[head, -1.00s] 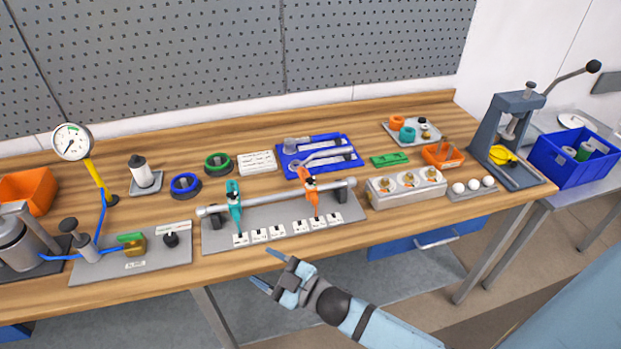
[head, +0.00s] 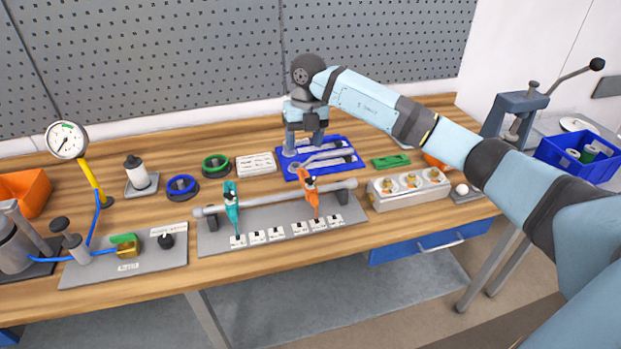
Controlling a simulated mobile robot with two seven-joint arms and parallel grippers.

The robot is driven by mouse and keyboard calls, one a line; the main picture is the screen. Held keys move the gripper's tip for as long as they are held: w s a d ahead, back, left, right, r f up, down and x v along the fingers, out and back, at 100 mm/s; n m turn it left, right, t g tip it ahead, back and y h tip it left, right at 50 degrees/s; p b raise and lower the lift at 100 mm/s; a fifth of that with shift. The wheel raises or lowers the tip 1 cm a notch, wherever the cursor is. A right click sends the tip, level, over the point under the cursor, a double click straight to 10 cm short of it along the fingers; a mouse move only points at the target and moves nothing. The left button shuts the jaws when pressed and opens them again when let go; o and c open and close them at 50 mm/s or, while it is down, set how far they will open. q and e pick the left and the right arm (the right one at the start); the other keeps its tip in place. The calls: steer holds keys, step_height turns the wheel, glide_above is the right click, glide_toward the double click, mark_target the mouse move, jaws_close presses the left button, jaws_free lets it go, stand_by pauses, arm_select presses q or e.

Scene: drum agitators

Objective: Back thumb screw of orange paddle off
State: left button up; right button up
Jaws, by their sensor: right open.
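The orange paddle (head: 313,195) is clamped on a grey horizontal shaft (head: 270,200), towards its right end. Its thumb screw is too small to make out clearly. A teal paddle (head: 231,205) sits on the same shaft towards the left. My right gripper (head: 305,143) points down with open fingers over the blue tray (head: 347,166), behind the shaft. The gripper covers the tray's left part, and whether it touches anything in there cannot be told. My left gripper is not in view.
White labelled blocks (head: 275,233) line the grey base plate (head: 215,241) in front of the shaft. A block with brass knobs (head: 407,195) stands to the right. Green (head: 216,165) and blue (head: 183,187) rings lie left of the tray. The front strip of the bench is clear.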

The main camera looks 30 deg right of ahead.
mark_target(310, 180)
steer(key=shift+h, duration=0.5)
steer(key=f, duration=0.4)
steer(key=d+f+p, duration=0.1)
steer(key=f, duration=0.3)
steer(key=d+f+p, duration=0.1)
steer(key=f, duration=0.3)
steer(key=shift+w+f, duration=0.15)
steer(key=shift+w, duration=0.05)
steer(key=shift+c, duration=0.2)
steer(key=c, duration=0.9)
